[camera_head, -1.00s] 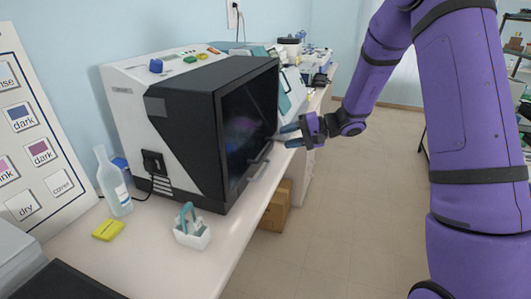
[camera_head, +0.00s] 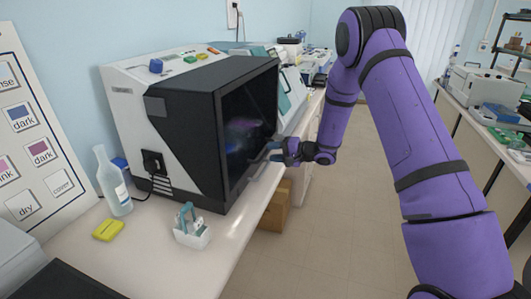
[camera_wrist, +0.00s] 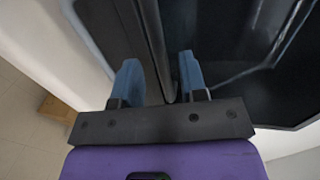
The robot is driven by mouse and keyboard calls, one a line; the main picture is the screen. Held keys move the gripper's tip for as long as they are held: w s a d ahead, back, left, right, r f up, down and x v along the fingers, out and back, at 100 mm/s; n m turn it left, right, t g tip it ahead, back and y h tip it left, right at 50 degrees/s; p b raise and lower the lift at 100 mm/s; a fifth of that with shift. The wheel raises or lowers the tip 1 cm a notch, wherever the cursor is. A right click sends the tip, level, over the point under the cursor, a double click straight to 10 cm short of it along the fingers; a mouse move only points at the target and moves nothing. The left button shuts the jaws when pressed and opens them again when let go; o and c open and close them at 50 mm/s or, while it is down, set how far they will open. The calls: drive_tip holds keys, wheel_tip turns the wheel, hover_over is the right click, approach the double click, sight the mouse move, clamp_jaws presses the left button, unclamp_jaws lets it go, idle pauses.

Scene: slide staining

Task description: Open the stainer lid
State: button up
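The stainer (camera_head: 185,125) is a large white and black machine on the left bench. Its dark, glossy lid (camera_head: 248,115) faces right and looks shut.
A clear bottle (camera_head: 113,185), a yellow block (camera_head: 108,230) and a small white rack (camera_head: 192,230) stand on the bench (camera_head: 160,260) before the stainer. A cardboard box (camera_head: 275,207) is under the bench. The aisle floor (camera_head: 330,235) is clear.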

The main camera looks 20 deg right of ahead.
sight(267, 151)
drive_tip(key=shift+x, duration=1.75)
clamp_jaws()
